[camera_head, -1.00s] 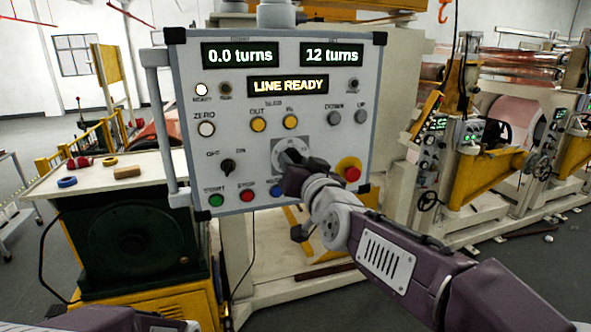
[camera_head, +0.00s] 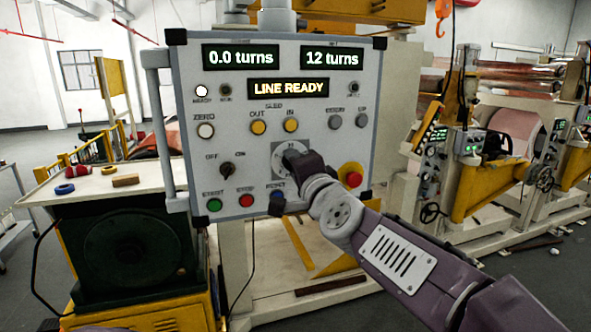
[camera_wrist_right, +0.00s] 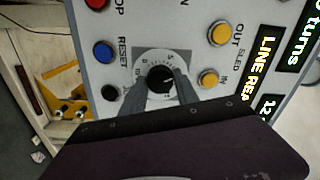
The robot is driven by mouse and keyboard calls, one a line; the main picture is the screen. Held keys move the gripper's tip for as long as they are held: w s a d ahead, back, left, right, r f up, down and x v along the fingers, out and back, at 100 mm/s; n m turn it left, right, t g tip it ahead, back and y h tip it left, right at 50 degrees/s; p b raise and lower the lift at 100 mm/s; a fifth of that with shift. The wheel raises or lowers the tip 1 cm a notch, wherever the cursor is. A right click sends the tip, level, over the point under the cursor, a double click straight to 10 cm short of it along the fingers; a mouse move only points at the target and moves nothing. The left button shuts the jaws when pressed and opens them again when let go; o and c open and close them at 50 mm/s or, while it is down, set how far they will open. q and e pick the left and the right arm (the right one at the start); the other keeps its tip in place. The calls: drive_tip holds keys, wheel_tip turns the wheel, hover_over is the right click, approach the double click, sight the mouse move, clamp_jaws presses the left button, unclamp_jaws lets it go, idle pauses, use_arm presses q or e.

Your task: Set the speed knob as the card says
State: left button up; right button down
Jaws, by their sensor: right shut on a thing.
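The speed knob (camera_wrist_right: 160,79) is a black knob with a pale pointer mark, set on a round white dial (camera_wrist_right: 139,82) with small numbers around it. My right gripper (camera_wrist_right: 164,97) is shut on the knob, one finger on each side of it. In the head view the right gripper (camera_head: 291,157) covers the knob, and only part of the dial's grey plate (camera_head: 277,150) shows. The dial numbers are too small to read surely. I cannot make out a card with a setting. My left gripper is out of view.
The control panel (camera_head: 184,90) shows "0.0 turns", "12 turns" and "LINE READY". Close to the knob are a blue reset button (camera_head: 276,190), an off/on switch (camera_head: 227,171) and a red stop button on yellow (camera_head: 352,178). A bench (camera_head: 60,195) stands at left.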

drive_tip(key=m, duration=0.4)
drive_tip(key=shift+r+m, duration=0.1)
drive_tip(key=shift+m, duration=0.3)
drive_tip(key=shift+m+b, duration=0.3)
drive_tip(key=c, duration=1.3)
unclamp_jaws()
drive_tip(key=o, duration=0.4)
drive_tip(key=shift+w, duration=0.1)
drive_tip(key=v, duration=0.9)
drive_tip(key=shift+b, duration=0.35)
drive_tip(key=shift+a, duration=0.1)
